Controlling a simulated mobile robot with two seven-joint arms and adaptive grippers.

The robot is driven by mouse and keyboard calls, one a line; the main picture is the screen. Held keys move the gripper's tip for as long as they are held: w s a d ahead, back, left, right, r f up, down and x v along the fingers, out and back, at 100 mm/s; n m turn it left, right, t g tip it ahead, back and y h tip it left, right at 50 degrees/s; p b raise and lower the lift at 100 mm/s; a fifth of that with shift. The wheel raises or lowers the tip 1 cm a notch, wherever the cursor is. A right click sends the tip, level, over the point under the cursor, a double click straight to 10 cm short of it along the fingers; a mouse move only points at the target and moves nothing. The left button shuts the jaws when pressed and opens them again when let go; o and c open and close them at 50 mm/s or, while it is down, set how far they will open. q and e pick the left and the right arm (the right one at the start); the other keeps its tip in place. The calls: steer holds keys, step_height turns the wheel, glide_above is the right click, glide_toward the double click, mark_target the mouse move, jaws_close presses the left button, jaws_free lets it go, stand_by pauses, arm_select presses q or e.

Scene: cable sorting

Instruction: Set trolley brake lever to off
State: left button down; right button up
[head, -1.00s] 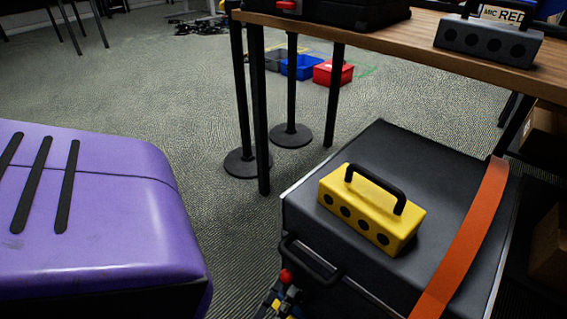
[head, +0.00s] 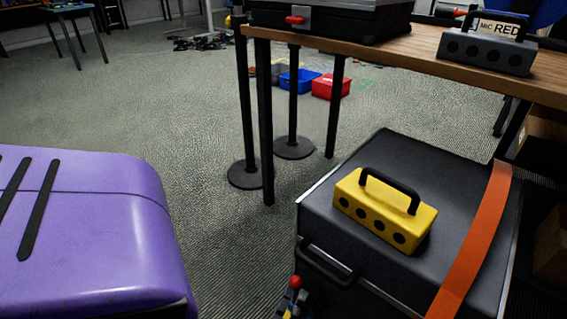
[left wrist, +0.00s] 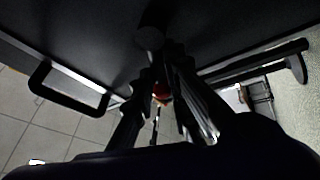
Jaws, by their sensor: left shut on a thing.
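The brake lever's red knob (head: 295,282) shows at the bottom of the head view, beside the front of a dark case-like trolley (head: 400,160). My left gripper (head: 291,308) is just below the knob, mostly cut off by the frame edge. In the left wrist view the red knob (left wrist: 161,92) lies between the fingers of my left gripper (left wrist: 160,98), which are shut on it. The lever's shaft is hidden by the fingers, and its off or on position cannot be read. My right gripper is not in view.
A yellow box with a black handle (head: 383,218) sits on the trolley, beside an orange strap (head: 474,240). A wooden table (head: 455,66) carries a black case (head: 345,20) and a grey box (head: 486,52). Black posts (head: 247,120) stand left of the trolley.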

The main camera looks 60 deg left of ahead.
arm_select(q)
steer(key=shift+r, duration=0.1)
stand_by(0.6)
steer(key=c, duration=1.7)
jaws_free()
steer(key=shift+s, duration=0.1)
